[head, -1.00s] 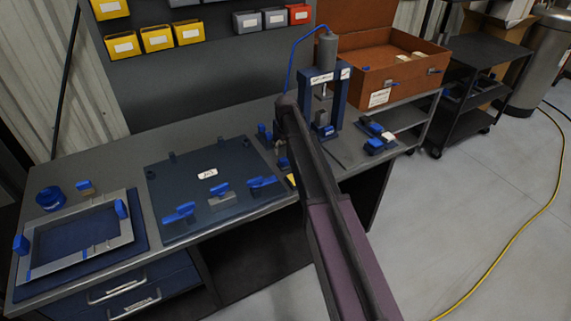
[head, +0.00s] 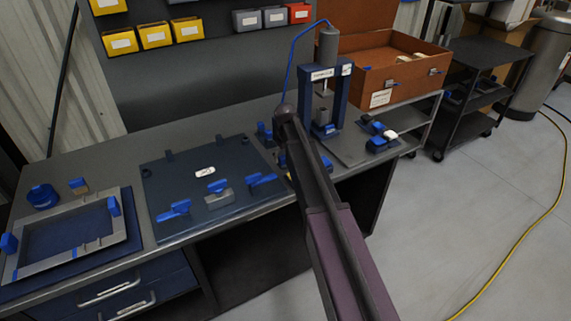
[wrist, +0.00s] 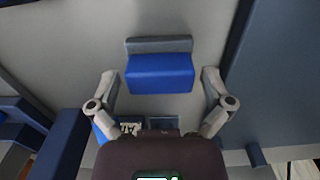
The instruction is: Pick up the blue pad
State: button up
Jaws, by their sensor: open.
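The blue pad (wrist: 160,73), a small blue block with a grey strip along its far edge, is in the upper middle of the wrist view. It sits on a grey surface. My gripper (wrist: 159,80) is open, with one finger on each side of the pad and gaps between fingers and pad. Nothing is held. In the head view my arm reaches over the bench (head: 128,158) and hides the gripper. Several small blue pieces show there, one being a blue piece (head: 264,133) just left of my arm's end; I cannot tell which is the pad.
A press (head: 325,95) with a blue frame stands close to the right of my arm. A dark plate (head: 165,185) with blue clamps lies to the left, then a grey frame (head: 30,262). An orange box (head: 405,78) stands at the back right.

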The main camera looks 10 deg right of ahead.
dwell(0.5)
jog(key=c, duration=1.1)
jog(key=shift+o, duration=0.2)
jog(key=shift+r, duration=0.15)
notch_tip(320, 180, up, 4)
jog(key=p, duration=0.4)
jog(key=s+p, duration=0.1)
jog(key=s, duration=1.5)
jog(key=shift+r, duration=0.4)
